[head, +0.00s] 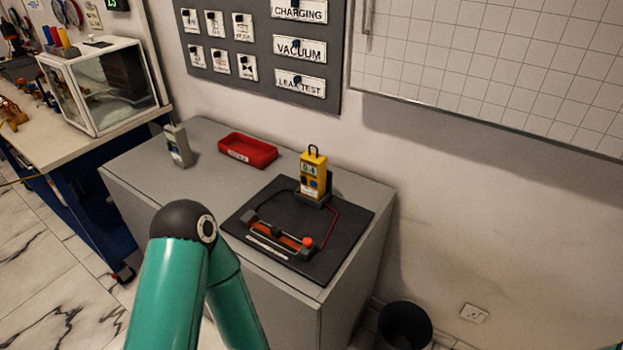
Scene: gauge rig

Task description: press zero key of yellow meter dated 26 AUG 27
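A yellow meter (314,173) stands upright in a dark holder on a black mat (355,215) on the grey cabinet. Its small display and some keys face me, with a blue spot below the display. A white label shows near its base, but the date on it is too small to read, and I cannot tell which key is the zero key. A red lead runs from the meter's base to a rig (280,236) with a red knob on the same mat. My green arm is in the foreground, left of the mat. Neither gripper is in view.
A red tray (247,151) and a grey handheld device (178,146) stand on the cabinet (150,178) behind and left of the mat. A wall board (262,50) hangs above. A black bin (404,326) is on the floor at right.

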